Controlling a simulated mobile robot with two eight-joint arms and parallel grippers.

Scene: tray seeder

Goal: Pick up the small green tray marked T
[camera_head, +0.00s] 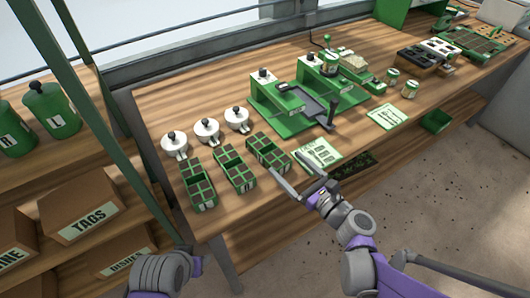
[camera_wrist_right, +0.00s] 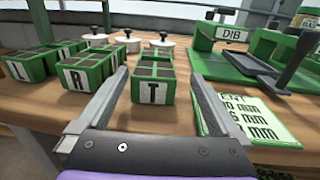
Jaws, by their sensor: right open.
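The small green tray marked T (camera_head: 267,153) stands on the wooden bench, at the right end of a row of three divided trays. Its white T label (camera_wrist_right: 153,93) faces me in the right wrist view, and its cells look filled with something dark. My right gripper (camera_head: 287,166) is open and empty, just in front of the tray. In the right wrist view its two fingers frame the tray from left and right, still apart from it. My left arm shows at the lower left of the head view; its gripper (camera_head: 187,250) is too little visible to read.
The R tray (camera_wrist_right: 88,72) and L tray (camera_wrist_right: 32,67) stand left of the T tray. White lidded pots (camera_head: 207,130) stand behind. A green DIB press (camera_head: 280,105) and a printed card (camera_head: 318,153) lie to the right. The bench's front edge is close.

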